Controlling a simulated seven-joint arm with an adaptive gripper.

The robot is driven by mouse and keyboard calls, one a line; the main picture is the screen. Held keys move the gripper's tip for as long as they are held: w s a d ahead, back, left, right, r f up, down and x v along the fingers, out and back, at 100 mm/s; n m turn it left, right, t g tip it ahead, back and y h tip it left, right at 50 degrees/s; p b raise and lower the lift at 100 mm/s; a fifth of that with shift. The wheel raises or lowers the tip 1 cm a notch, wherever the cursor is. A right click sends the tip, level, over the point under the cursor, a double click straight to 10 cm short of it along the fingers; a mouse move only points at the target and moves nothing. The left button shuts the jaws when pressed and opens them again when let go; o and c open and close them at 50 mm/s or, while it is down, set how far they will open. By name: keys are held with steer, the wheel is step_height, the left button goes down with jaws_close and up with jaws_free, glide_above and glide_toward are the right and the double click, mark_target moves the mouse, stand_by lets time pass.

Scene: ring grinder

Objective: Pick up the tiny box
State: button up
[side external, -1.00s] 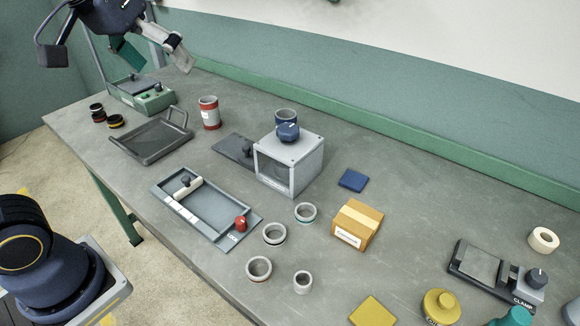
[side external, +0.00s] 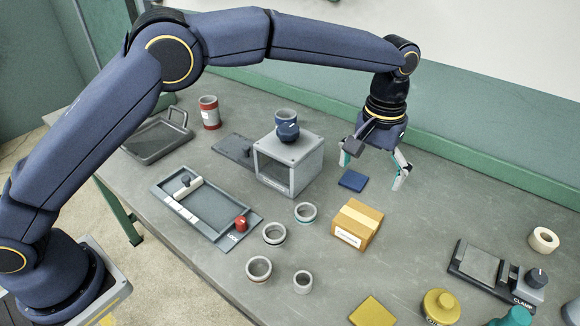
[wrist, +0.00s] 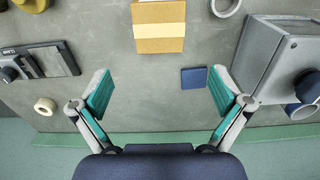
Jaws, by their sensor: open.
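A small cardboard box (side external: 356,224) with a paler tape band and a white label sits on the grey bench, right of the metal rings. It also shows at the top of the wrist view (wrist: 159,26), partly cut off by the frame edge. My gripper (side external: 371,172) is open and empty, pointing down behind the box, near a flat blue square (side external: 353,180). In the wrist view my gripper's teal-padded fingers (wrist: 160,89) are spread wide. The blue square (wrist: 194,78) lies near the right finger, and the box lies beyond the fingertips. The fingers are apart from the box.
Several rings (side external: 259,269) lie left of the box. A clamp fixture (side external: 495,272), a tape roll (side external: 543,240) and a yellow square (side external: 372,312) are to the right and front.

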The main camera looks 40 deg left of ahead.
mark_target(359, 217)
step_height(359, 217, down, 10)
steer(key=shift+a+r, duration=0.1)
steer(key=shift+s+f, duration=0.15)
steer(key=shift+f, duration=2.55)
steer(key=c, duration=1)
